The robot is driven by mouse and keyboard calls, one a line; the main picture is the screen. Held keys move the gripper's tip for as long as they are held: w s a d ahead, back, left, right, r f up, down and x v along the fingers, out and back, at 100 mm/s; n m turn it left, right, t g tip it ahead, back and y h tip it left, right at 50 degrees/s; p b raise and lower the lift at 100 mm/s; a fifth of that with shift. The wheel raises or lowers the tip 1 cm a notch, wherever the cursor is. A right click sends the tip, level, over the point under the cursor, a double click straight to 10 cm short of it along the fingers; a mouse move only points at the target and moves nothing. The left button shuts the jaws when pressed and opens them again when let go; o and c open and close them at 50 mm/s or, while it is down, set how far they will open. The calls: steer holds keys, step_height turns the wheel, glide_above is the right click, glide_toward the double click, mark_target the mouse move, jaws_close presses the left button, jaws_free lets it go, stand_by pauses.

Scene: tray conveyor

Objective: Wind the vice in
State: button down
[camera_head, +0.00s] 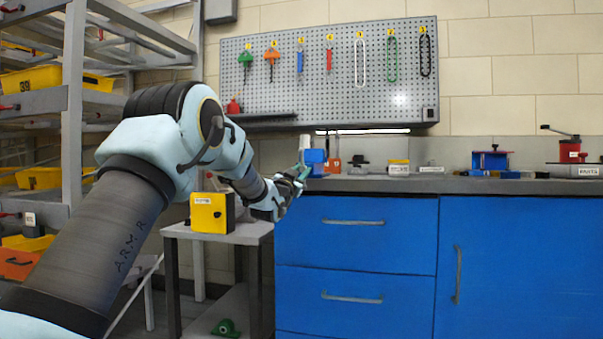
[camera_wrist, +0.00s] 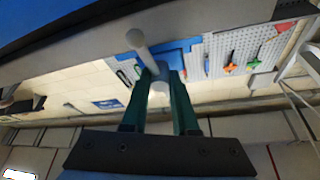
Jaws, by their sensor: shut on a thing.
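The blue vice (camera_head: 315,159) stands at the left end of the dark worktop. In the wrist view, which looks upside down, its blue body (camera_wrist: 173,49) shows behind a pale grey handle bar (camera_wrist: 146,54) with a rounded end. My gripper (camera_head: 303,174) is at the vice's left side, by the worktop edge. Its two green fingers (camera_wrist: 158,80) are closed around the handle bar in the wrist view. The bar slants between the fingertips. The vice's jaws and screw are mostly hidden, so I cannot tell their gap.
Blue drawers (camera_head: 355,235) stand below the worktop (camera_head: 470,184). A small grey table (camera_head: 245,234) with a yellow box (camera_head: 212,213) stands below my forearm. A pegboard (camera_head: 290,95) hangs behind.

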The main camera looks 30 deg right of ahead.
steer(key=shift+a, duration=0.1)
steer(key=c, duration=0.7)
jaws_free()
steer(key=v, duration=1)
steer(key=shift+s+a+f, duration=0.15)
steer(key=shift+s+a, duration=0.05)
steer(key=shift+a, duration=0.05)
